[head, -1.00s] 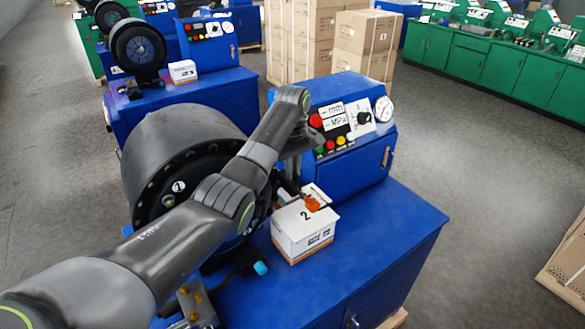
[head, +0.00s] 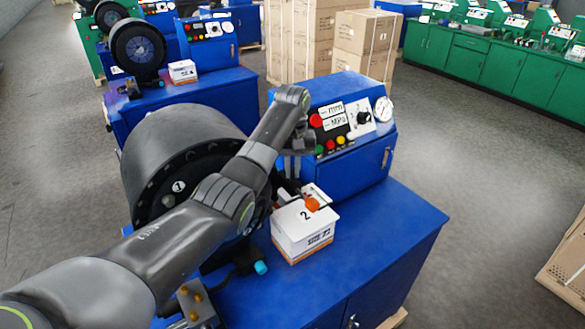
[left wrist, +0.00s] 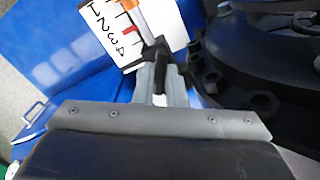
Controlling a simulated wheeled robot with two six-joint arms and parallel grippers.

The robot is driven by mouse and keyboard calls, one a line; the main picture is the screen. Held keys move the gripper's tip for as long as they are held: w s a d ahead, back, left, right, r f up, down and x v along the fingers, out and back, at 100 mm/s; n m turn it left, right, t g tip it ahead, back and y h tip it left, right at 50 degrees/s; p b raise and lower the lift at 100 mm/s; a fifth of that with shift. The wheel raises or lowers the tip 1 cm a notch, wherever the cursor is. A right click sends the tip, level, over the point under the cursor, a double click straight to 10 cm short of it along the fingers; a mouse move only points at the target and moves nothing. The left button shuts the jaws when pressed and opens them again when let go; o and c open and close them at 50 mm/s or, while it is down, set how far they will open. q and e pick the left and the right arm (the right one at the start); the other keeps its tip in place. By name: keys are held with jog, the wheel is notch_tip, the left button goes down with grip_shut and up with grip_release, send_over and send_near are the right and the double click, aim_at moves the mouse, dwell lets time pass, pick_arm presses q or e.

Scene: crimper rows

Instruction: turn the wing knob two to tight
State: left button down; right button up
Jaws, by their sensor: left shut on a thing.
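My left gripper (left wrist: 162,72) is shut on a small black part, which I take to be the wing knob (left wrist: 157,58). The knob sits by a pale rod in front of a white plate (left wrist: 103,36) marked 1 to 4 with a red mark. In the head view my left arm reaches across the crimper's drum, and its wrist points down behind the white carton numbered 2 (head: 290,226). The fingertips and knob are mostly hidden there, so I cannot read the knob's angle. My right gripper is not in view.
The black crimper drum (head: 160,150) stands left of the arm. The blue control box (head: 350,168) with buttons and a gauge stands behind. The blue bench top (head: 385,225) is clear to the right.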

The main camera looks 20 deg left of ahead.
aim_at(293, 171)
pick_arm(q)
jog(key=m, duration=1.1)
jog(key=shift+m, duration=0.3)
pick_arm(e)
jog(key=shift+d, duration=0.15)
pick_arm(q)
jog(key=c, duration=1.5)
grip_release()
jog(key=shift+w, duration=0.1)
